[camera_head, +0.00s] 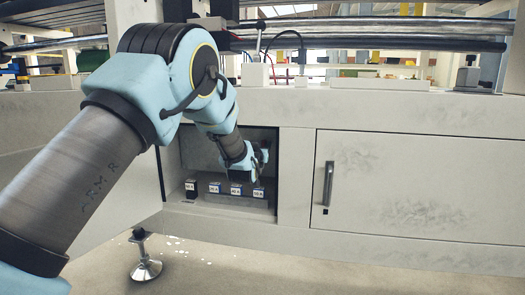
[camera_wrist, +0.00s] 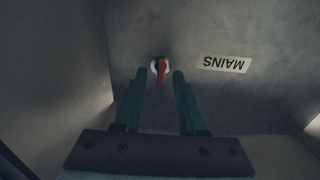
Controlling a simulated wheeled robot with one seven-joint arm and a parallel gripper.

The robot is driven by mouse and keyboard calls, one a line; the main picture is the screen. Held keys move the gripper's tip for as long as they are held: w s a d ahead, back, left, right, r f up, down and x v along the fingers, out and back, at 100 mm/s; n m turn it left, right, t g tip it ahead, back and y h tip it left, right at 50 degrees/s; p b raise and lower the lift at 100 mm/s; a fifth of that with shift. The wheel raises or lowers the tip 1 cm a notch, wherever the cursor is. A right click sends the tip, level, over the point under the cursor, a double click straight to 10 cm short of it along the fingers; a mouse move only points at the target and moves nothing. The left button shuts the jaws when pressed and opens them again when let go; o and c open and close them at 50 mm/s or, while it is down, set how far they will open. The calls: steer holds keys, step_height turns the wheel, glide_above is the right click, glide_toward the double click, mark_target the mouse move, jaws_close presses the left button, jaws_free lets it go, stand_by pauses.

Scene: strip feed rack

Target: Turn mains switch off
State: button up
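The mains switch (camera_wrist: 160,68) is a red handle on a pale round base on the grey back wall of the open compartment. In the wrist view its handle points down the picture, and a MAINS label (camera_wrist: 224,63) appears upside down to its right. My gripper (camera_wrist: 160,76) has two green fingers, apart, with the red handle between their tips in the picture. Whether they touch it, I cannot tell. In the head view my arm reaches into the compartment (camera_head: 290,175), and my wrist hides most of the switch.
Several small labelled boxes (camera_head: 236,190) stand in a row on the compartment floor below my wrist. A closed cabinet door (camera_head: 415,190) with a dark handle (camera_head: 328,184) is to the right. An open door panel (camera_head: 125,190) is on the left. Metal rails run above.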

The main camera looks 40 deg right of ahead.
steer(key=shift+w+d, duration=0.25)
steer(key=shift+d, duration=0.05)
steer(key=shift+c, duration=0.2)
jaws_close()
